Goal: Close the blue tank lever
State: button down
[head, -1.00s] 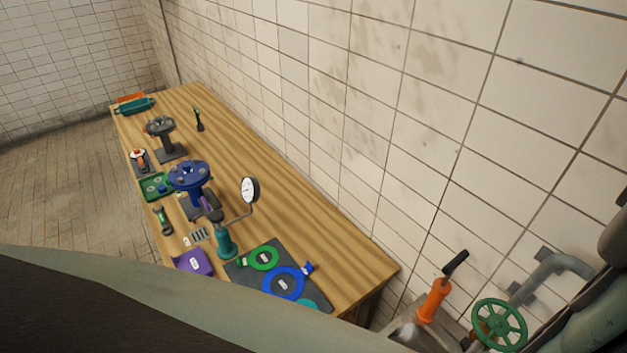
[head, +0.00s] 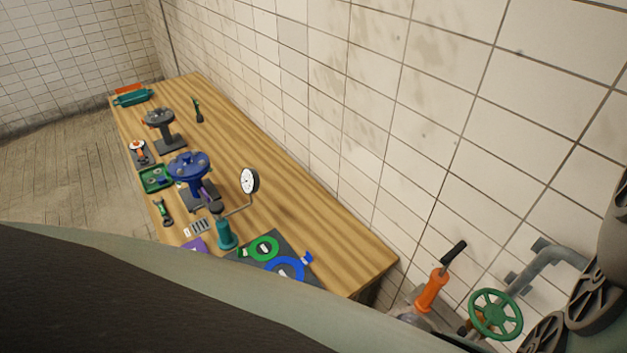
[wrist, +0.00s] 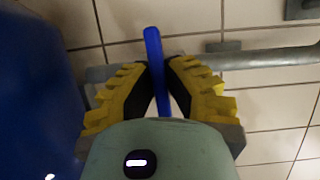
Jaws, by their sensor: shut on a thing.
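In the wrist view my gripper (wrist: 162,88) has yellow, ridged fingers with dark inner pads. The fingers are closed on a narrow blue lever (wrist: 154,48), one pad on each side of it. A large blurred blue surface, perhaps the blue tank (wrist: 35,90), fills the left edge of the wrist view. The blue tank lever and my fingers do not show in the head view.
A grey pipe (wrist: 262,60) runs along the tiled wall behind my gripper. In the head view, a wooden table (head: 310,225) with tools stands along the wall.

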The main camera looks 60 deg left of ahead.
jog(key=c, duration=1)
grip_release()
